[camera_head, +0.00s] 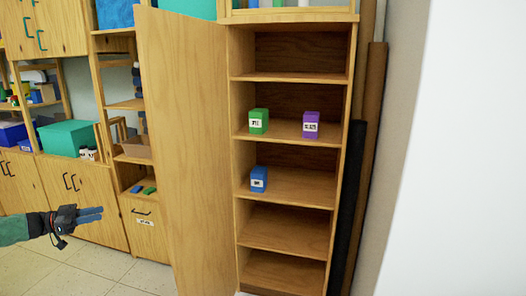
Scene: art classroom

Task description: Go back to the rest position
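My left gripper (88,215) reaches in from the left at lower left, in front of the low wooden cabinets and apart from them. Its fingers point right and appear close together, but the side view hides whether a gap is between them. I see nothing held in it. My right gripper is not in view. A tall wooden cabinet (235,160) stands in the middle with its door (182,150) swung open to the left. On one shelf stand a green box (258,121) and a purple box (310,125). A blue box (258,179) stands on the shelf below.
Dark and brown rolls (350,190) lean right of the cabinet. A white surface (460,150) fills the right side. Low cabinets (75,190), a teal bin (68,138) and shelving with supplies stand at left. Tiled floor (85,270) is clear at lower left.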

